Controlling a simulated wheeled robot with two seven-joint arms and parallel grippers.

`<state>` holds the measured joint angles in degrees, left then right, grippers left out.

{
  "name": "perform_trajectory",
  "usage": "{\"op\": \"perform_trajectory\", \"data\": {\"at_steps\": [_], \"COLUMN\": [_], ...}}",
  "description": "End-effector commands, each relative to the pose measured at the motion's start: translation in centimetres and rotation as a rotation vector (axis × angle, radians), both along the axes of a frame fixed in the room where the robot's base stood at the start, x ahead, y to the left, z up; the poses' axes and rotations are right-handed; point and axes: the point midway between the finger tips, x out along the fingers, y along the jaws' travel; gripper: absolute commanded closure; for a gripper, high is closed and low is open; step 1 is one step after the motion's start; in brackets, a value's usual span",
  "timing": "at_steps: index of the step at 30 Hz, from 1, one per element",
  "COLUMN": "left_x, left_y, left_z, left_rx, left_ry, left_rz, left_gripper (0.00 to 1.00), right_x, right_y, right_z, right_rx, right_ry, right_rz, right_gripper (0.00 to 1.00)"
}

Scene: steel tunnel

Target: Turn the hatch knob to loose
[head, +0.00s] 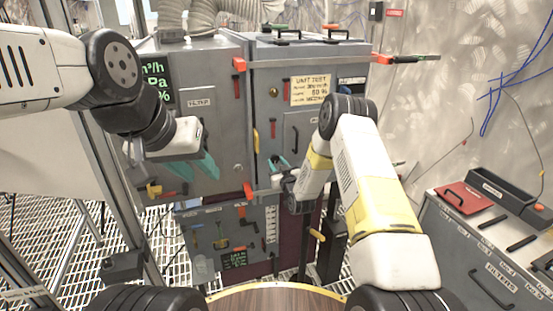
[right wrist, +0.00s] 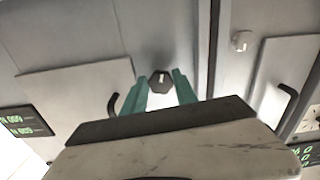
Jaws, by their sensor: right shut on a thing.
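The hatch knob (right wrist: 160,80) is dark, many-sided and has a pale mark on its face. It shows between the two teal fingers of my right gripper (right wrist: 161,86) in the right wrist view, and the gripper is shut on it. In the head view my right gripper (head: 278,166) reaches the front of the right grey cabinet (head: 345,90), and the knob is hard to make out there. My left gripper (head: 200,166) hangs before the left grey cabinet (head: 228,120), apparently empty. Its finger gap cannot be judged from this angle.
Red handles (head: 249,190) and a yellow handle (head: 256,141) stick out near the cabinet seam. A lower panel (head: 228,235) carries several small controls. A filter bench (head: 480,255) stands at the right. The floor is metal grating.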

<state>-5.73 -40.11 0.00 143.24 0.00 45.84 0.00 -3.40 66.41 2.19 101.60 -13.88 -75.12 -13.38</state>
Motion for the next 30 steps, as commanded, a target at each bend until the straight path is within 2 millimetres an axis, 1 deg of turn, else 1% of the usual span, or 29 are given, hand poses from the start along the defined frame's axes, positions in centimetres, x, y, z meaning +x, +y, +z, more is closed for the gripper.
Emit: {"op": "perform_trajectory", "data": {"at_steps": [1,6,12,29,30], "left_x": [0.0,0.0,0.0,0.0,0.0], "left_y": [0.0,0.0,0.0,0.0,0.0], "left_z": [0.0,0.0,0.0,0.0,0.0], "left_rx": [0.0,0.0,0.0,0.0,0.0], "left_ry": [0.0,0.0,0.0,0.0,0.0], "left_rz": [0.0,0.0,0.0,0.0,0.0], "left_gripper": [0.64,0.64,0.64,0.64,0.64], "right_x": [-0.12,-0.11,-0.11,-0.11,-0.11], "right_y": [0.06,-0.04,-0.08,-0.15,-0.16], "right_z": [-0.29,-0.29,-0.3,-0.34,-0.35], "right_rx": [-0.033,-0.127,-0.193,-0.224,-0.224], "right_ry": [-0.003,-0.034,-0.055,-0.064,-0.063], "right_rz": [0.001,0.001,0.002,0.001,0.001], "right_gripper": [1.0,1.0,1.0,1.0,0.64]}}
